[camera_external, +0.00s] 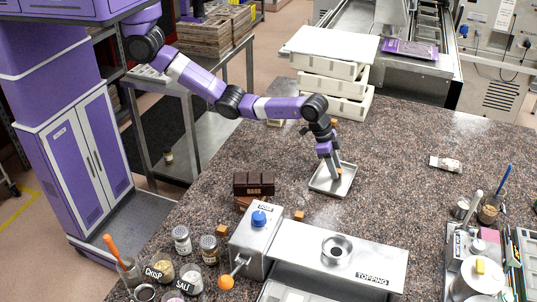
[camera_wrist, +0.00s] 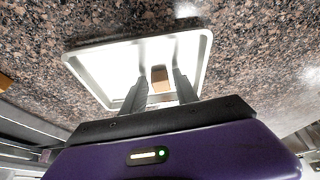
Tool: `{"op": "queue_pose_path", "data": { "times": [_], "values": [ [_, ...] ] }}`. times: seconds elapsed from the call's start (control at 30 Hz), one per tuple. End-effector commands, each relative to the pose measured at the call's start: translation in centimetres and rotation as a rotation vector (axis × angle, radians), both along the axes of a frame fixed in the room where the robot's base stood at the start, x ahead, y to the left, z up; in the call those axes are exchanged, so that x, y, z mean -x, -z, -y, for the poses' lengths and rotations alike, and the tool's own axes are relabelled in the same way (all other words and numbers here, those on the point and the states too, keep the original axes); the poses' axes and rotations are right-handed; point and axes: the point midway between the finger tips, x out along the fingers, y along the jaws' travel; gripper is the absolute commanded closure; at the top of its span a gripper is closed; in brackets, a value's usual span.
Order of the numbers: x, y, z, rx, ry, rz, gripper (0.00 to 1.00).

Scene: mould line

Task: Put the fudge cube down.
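The fudge cube (camera_wrist: 160,76) is a small brown block. In the wrist view it shows over the bright floor of a shallow metal tray (camera_wrist: 86,66), between my gripper's fingertips (camera_wrist: 160,82). A narrow gap shows on each side of the cube, so the fingers look open and apart from it. It appears to rest in the tray, but its contact with the floor is hard to see. In the external view my gripper (camera_external: 335,172) points down into the tray (camera_external: 321,187), and I cannot make out the cube there.
Brown boxes (camera_external: 253,184), a metal box with a blue knob (camera_external: 252,245) and small brown cubes (camera_external: 299,216) stand at the front left of the tray. White stacked trays (camera_external: 330,65) stand behind.

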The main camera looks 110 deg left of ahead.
Motion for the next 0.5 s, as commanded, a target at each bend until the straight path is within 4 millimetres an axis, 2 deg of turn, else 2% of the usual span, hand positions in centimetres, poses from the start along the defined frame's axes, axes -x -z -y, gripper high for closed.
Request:
{"op": "queue_pose_path", "data": {
  "times": [0.33,0.5],
  "values": [
    [0.0,-0.1,0.0,0.0,0.0,0.001,0.56],
    [0.3,-1.4,0.0,0.001,0.001,0.003,0.56]
  ]
}}
